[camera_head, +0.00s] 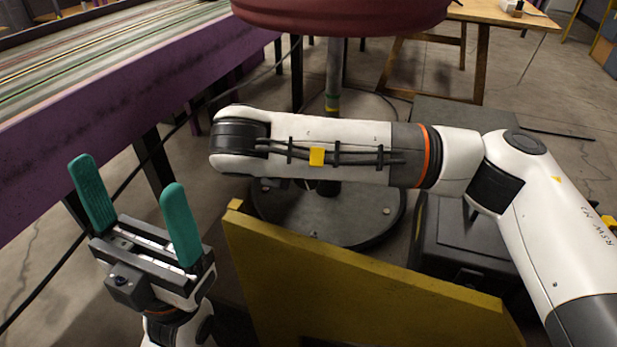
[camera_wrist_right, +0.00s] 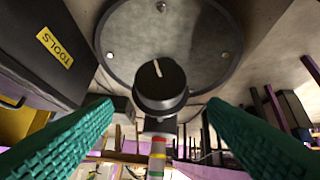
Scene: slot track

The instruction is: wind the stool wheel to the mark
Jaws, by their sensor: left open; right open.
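The stool shows a dark red seat (camera_head: 340,15), a grey post (camera_head: 333,70) with green and yellow bands, and a round bolted base (camera_head: 340,232). The stool wheel (camera_wrist_right: 160,85) is a dark round knob with a white line on its face, pointing nearly straight up in the right wrist view. Banded red, yellow and green post (camera_wrist_right: 157,158) shows below it there. My right gripper (camera_wrist_right: 158,108) is open, its teal fingers apart on either side of the wheel; contact is not visible. My right arm hides the wheel in the head view. My left gripper (camera_head: 133,208) is open and empty at lower left.
A purple-sided track table (camera_head: 120,95) runs along the left. A yellow panel (camera_head: 350,290) stands in front of the stool base. A dark box marked TOOLS (camera_wrist_right: 45,60) is beside the base. A wooden table (camera_head: 480,20) stands at the back.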

